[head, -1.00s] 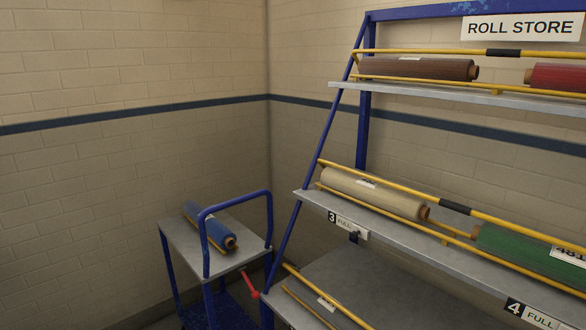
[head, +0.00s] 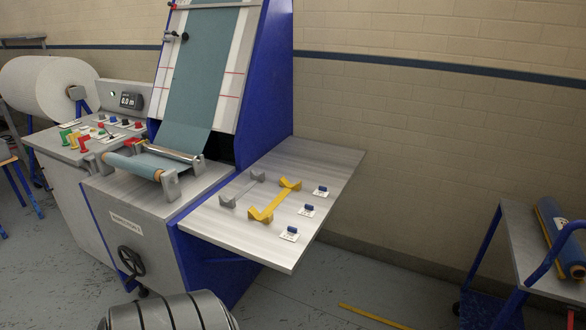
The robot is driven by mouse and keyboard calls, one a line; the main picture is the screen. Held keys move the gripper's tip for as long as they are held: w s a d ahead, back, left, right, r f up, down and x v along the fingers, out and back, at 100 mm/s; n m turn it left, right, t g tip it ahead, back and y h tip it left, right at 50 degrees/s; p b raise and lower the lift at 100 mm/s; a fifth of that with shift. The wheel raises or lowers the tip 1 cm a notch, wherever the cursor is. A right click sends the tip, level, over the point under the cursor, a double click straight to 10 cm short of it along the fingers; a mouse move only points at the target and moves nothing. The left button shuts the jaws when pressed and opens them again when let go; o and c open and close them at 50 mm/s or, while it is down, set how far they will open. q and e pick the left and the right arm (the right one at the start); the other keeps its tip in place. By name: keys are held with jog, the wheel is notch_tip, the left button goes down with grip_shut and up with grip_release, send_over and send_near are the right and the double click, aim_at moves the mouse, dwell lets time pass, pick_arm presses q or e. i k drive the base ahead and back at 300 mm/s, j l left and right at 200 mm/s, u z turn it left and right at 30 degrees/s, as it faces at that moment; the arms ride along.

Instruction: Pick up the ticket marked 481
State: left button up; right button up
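Neither of my grippers is in view.
The side table (head: 335,163) also bears a yellow cradle (head: 275,202) and a grey cradle (head: 242,188). It joins a machine with a teal cloth (head: 205,80). A blue trolley (head: 525,240) with a blue roll (head: 560,235) stands right. Floor between is mostly clear.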

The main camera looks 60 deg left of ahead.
aim_at(321, 192)
jog(key=u, duration=1.7)
